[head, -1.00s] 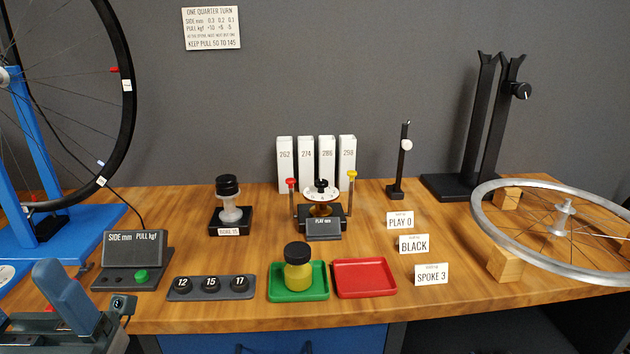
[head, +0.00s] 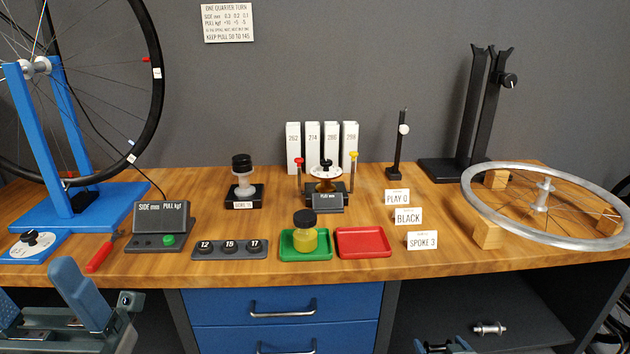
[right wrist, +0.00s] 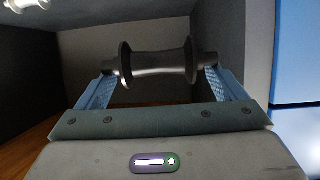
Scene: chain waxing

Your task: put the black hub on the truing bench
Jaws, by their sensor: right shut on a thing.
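The black hub (right wrist: 158,68) lies across my right gripper's jaws in the right wrist view, held by its two ends. My right gripper (head: 446,345) is shut on it. In the head view this gripper is at the bottom edge, low in front of the open shelf, with only a dark part of the hub (head: 437,347) showing. The wooden truing bench (head: 350,270) is above and behind it. My left gripper (head: 42,300) is at the lower left, in front of the bench, open and empty.
A silver hub (head: 490,328) lies on the lower shelf. On the bench are a green tray (head: 290,254) with a yellow jar, a red tray (head: 362,243), small cards including BLACK (head: 408,216), and a wheel (head: 475,205) on wooden blocks. Blue drawers (head: 290,303) are below.

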